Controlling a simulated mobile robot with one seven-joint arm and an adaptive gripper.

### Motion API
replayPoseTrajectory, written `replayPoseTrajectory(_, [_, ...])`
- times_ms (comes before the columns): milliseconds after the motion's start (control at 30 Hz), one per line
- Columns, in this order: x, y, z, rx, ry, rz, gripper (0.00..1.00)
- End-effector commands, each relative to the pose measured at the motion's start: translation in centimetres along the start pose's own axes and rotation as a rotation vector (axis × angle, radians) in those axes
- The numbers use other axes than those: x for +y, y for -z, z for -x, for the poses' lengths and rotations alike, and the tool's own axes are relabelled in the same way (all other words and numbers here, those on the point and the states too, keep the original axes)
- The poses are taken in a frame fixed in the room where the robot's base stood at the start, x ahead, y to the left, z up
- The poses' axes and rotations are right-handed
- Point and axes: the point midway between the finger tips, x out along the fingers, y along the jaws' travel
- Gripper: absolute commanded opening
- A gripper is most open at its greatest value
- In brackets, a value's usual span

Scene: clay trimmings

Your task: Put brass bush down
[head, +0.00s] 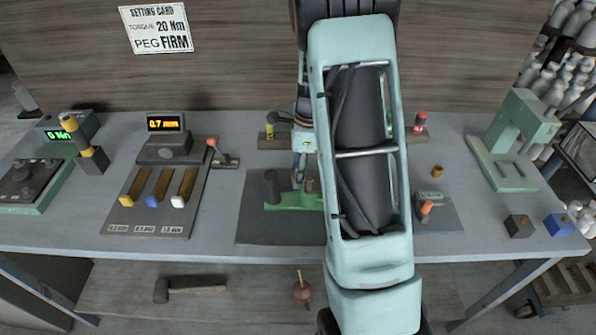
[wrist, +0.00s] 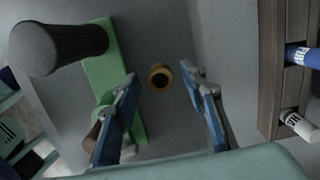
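My gripper (wrist: 160,76) is open, with its two blue-padded fingers spread apart. A small brass bush (wrist: 160,77) shows between and beyond the fingertips in the wrist view, with clear gaps on both sides. It appears to stand end-up on the grey surface, its dark bore facing the camera. It is beside a green fixture (wrist: 103,70), which carries a thick dark post and a brown peg. In the head view my gripper (head: 298,182) is behind the fixture (head: 285,202), and I cannot make out this bush there.
Another small brass-coloured cylinder (head: 437,171) stands on the bench at right. A wooden rack (wrist: 272,70) holding blue and white handles stands at the right of the wrist view. A gauge tray (head: 125,200) is to the left; the dark mat (head: 270,232) has bare room in front.

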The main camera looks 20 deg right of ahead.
Motion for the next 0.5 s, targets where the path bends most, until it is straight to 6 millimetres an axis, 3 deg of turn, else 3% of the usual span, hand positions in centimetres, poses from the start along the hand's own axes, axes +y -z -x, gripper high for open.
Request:
replayPoseTrajectory(267, [-0.1,-0.1,1.8,-0.001,0.004,0.000,0.39])
replayPoseTrajectory(500, [-0.1,-0.1,7.0,-0.001,0.005,0.000,0.39])
